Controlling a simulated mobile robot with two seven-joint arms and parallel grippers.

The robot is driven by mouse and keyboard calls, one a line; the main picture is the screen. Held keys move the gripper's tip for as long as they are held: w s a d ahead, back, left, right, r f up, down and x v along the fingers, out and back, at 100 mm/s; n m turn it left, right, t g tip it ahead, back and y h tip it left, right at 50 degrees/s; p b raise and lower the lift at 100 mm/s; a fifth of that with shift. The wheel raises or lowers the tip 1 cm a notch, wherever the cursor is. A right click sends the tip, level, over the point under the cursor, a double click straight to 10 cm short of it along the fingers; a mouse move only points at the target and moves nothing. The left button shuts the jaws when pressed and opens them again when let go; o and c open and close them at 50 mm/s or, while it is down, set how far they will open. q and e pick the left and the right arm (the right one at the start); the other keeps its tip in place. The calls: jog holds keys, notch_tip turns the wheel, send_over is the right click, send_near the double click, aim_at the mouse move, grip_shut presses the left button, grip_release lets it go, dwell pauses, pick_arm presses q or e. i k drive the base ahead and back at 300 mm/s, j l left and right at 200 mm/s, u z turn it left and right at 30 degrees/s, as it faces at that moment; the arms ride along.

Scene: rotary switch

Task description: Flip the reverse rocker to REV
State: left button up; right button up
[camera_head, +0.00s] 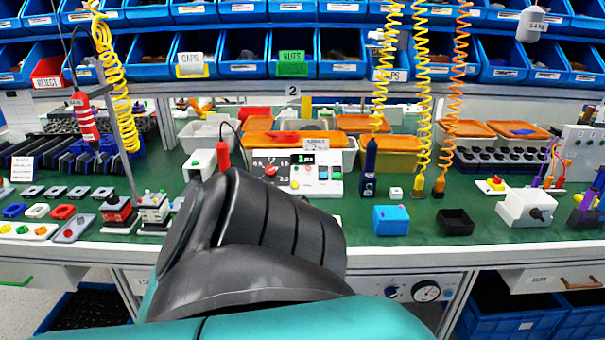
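A white control box (283,187) stands on the green bench near the middle. Its front has a red knob (271,170), a small lit display (303,159) and several coloured buttons or switches. I cannot make out a rocker marked REV; the lettering is too small. My black and teal arm rises in front of the bench and covers the area below and left of the box. Neither gripper shows.
A white box with a black rotary knob (537,214) stands at the right. A red tool (223,156) hangs left of the control box. Coiled cords (424,90) hang over the bench.

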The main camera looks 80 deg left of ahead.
aim_at(323, 169)
jog(key=u, duration=2.6)
